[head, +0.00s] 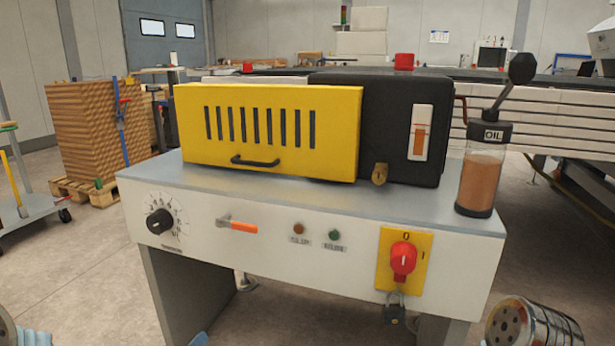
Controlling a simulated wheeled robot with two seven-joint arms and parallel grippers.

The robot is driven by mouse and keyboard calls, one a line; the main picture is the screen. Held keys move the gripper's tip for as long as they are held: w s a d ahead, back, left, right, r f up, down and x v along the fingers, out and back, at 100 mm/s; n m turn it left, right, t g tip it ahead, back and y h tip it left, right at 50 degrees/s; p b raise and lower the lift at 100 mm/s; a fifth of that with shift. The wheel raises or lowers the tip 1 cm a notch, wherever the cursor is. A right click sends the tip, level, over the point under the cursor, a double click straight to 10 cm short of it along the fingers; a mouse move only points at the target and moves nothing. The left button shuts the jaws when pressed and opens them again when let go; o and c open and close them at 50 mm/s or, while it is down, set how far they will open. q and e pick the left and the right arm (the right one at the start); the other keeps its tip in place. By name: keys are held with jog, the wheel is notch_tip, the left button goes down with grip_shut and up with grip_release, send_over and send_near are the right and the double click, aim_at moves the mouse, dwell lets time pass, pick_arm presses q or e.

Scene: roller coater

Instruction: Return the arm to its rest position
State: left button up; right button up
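Neither my left nor my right gripper shows in the head view. A round metal part at the bottom right edge and a partly cut-off round part with light blue at the bottom left edge look like pieces of my own arms. In front of me stands the roller coater's control bench (300,243). It carries a yellow slotted cover (210,155) with a black handle, and a black box (345,110) with a level gauge and a brass padlock. An oil bottle (482,182) with a black lever stands at the right end.
The front panel has a black dial (160,221), an orange-handled lever (243,227) and a red switch (403,258) on a yellow plate, with a padlock below. A cardboard stack (85,130) on a pallet stands behind left.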

pick_arm(q)
jog(key=s+d+f+m+g+h, duration=0.1)
jog(key=s+d+f+g, duration=0.4)
jog(key=f, duration=0.3)
jog(key=s+d+f+m+g+h, duration=0.1)
jog(key=s+d+f+g, duration=0.1)
jog(key=s+d+f, duration=0.5)
jog(key=s+d+f+m+g, duration=0.2)
jog(key=s+d+f+g, duration=0.4)
jog(key=s, duration=0.4)
notch_tip(320, 180, up, 16)
jog(key=p, duration=1.7)
jog(key=shift+s+a+r, duration=0.15)
jog(key=shift+s, duration=0.25)
jog(key=shift+c, duration=0.5)
